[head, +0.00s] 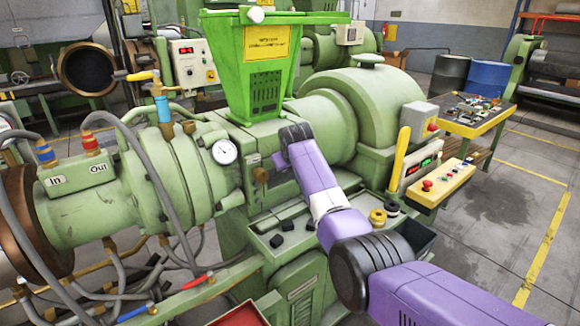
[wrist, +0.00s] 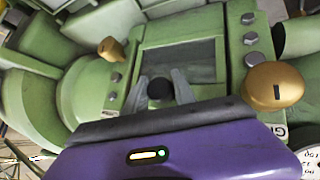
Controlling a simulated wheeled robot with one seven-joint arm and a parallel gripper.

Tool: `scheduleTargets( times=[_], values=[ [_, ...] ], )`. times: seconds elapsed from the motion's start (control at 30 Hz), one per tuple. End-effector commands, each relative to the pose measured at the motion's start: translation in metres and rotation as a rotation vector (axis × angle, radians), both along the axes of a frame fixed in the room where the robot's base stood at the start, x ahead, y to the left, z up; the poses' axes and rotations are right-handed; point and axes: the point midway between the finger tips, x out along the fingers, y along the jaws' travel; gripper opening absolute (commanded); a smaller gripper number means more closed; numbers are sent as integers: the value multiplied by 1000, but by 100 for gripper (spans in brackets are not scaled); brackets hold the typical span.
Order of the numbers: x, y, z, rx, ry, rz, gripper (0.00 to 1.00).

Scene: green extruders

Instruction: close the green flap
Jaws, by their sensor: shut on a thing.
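My gripper (wrist: 160,92) has its two grey fingers on either side of a small dark round knob and is shut on it. The knob (wrist: 160,90) stands at the edge of a framed dark grey panel (wrist: 180,60) on the green machine. In the head view my gripper (head: 281,161) is at the machine's front below the hopper, mostly hidden by my purple wrist. I take the framed piece with the knob to be the green flap; its lower part is hidden by my gripper. I cannot tell how far open it stands.
A brass knob (wrist: 275,86) sticks out close beside my gripper. A second brass knob (wrist: 111,49) and several bolts flank the panel. A green hopper (head: 246,60) stands above. A dial gauge (head: 224,151) and hoses are at left, a yellow control box (head: 440,185) at right.

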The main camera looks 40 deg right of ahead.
Motion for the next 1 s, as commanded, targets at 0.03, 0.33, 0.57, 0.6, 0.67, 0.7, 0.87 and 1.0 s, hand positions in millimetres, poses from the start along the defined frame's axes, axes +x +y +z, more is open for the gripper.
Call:
scheduleTargets(
  times=[0.03,0.33,0.57,0.6,0.67,0.7,0.87,1.0],
  values=[
    [8,3,15,-4,-38,5,0],
    [9,5,17,-5,-40,6,0],
    [9,6,17,-5,-40,9,52],
    [9,6,17,-5,-40,9,52],
    [10,6,17,-5,-40,10,52],
    [10,7,17,-5,-40,10,52],
    [10,7,17,-6,-39,11,52],
    [9,7,17,-7,-39,10,52]
  ],
)
